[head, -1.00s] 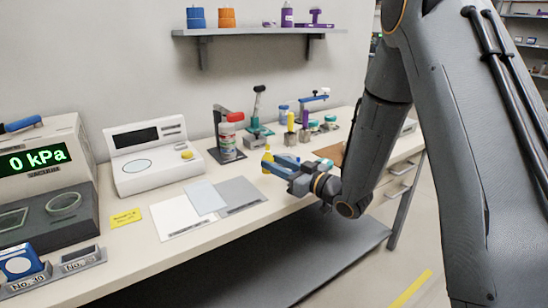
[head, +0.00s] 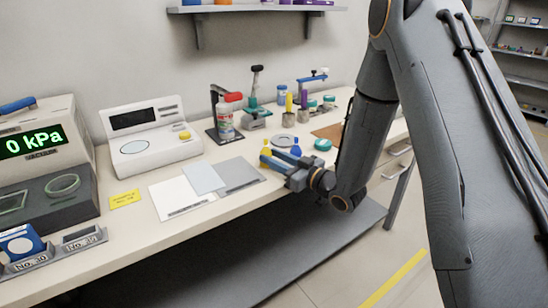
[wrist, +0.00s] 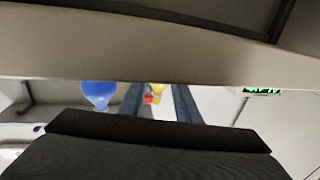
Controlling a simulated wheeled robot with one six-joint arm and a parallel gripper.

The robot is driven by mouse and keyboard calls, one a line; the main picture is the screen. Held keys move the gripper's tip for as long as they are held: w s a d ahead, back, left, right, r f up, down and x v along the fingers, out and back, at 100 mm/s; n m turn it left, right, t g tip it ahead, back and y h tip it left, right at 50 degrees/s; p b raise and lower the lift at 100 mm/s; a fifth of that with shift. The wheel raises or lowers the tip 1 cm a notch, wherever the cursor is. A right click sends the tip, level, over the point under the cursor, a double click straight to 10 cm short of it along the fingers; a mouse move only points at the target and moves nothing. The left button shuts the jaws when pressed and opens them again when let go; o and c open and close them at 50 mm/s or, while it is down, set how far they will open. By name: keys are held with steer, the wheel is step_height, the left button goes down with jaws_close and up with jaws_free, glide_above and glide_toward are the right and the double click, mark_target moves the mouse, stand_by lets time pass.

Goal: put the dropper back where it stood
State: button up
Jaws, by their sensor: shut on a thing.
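A dropper with a yellow bulb (head: 266,147) is at my gripper (head: 276,160), near the front edge of the bench in the head view. My gripper is shut on this yellow dropper. In the wrist view the yellow bulb (wrist: 157,88) shows between the two fingers. Its lower part is hidden. Another dropper with a blue bulb (head: 296,148) is just right of the fingers; its blue bulb also shows in the wrist view (wrist: 98,92), left of the fingers. I cannot tell what lies under the yellow dropper.
White, pale blue and grey sheets (head: 243,175) lie left of my gripper. A red-capped bottle (head: 225,118) stands behind them. A teal round item (head: 323,144) lies to the right. A white balance (head: 150,140) stands further left.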

steer(key=o, duration=1)
steer(key=shift+o, duration=0.2)
steer(key=shift+r, duration=0.1)
steer(key=v, duration=1.2)
steer(key=shift+b, duration=0.35)
steer(key=shift+s, duration=0.15)
